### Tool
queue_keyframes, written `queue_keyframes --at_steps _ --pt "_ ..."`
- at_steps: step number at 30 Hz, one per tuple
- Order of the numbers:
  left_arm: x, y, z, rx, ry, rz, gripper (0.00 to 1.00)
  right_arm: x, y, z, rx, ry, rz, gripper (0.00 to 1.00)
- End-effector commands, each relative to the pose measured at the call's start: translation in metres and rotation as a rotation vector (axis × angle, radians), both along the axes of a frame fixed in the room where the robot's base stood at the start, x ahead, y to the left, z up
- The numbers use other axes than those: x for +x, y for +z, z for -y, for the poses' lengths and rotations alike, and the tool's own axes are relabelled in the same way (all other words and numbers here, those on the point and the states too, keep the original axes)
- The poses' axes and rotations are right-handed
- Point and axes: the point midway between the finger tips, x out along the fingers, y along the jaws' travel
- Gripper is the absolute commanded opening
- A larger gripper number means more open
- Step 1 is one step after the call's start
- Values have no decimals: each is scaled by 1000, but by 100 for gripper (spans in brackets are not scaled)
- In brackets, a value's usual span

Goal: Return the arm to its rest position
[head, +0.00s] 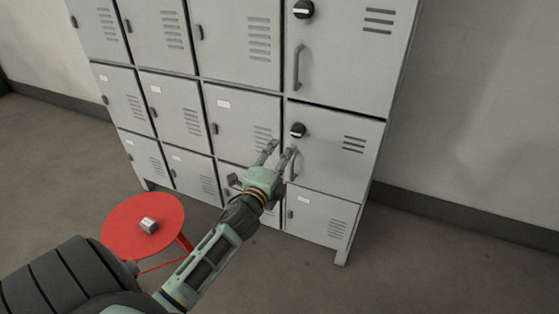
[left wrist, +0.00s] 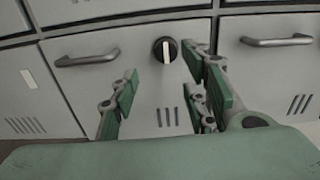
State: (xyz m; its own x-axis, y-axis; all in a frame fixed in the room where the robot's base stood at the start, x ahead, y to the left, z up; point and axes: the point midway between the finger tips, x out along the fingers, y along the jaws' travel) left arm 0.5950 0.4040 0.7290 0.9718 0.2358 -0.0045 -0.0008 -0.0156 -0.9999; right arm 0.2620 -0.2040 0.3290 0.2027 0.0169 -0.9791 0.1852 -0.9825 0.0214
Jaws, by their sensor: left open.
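My left arm reaches in from the lower left in the head view. Its gripper (head: 279,149) is open and empty, in front of the grey locker bank (head: 232,103). Its fingertips appear close to the middle right locker door, near that door's handle (head: 293,164) and below its black knob (head: 298,130). I cannot tell whether they touch. In the left wrist view the two green-padded fingers (left wrist: 165,98) stand wide apart with nothing between them. Beyond them show a door with a black knob (left wrist: 166,50) and a bar handle (left wrist: 87,58). My right gripper is out of view.
A round red stool (head: 118,222) stands left of my arm with a small grey block (head: 149,225) on it. The upper right door has another knob (head: 303,9) and handle. All the visible locker doors look closed. Bare floor (head: 440,255) lies to the right.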

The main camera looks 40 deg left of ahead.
Motion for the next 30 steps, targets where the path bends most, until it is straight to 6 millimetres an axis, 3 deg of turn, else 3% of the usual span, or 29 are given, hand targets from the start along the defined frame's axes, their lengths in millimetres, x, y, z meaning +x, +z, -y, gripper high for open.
queue_keyframes --at_steps 6,23,26,29,30 --pt "-14 0 3 -1 0 0 42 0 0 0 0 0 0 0" --pt "-15 -4 4 -11 2 -7 42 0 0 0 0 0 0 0" --pt "-20 -29 7 -81 14 -51 42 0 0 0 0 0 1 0" --pt "-34 -79 16 -233 49 -141 42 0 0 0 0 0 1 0" --pt "-43 -105 22 -309 71 -189 42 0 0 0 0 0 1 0"
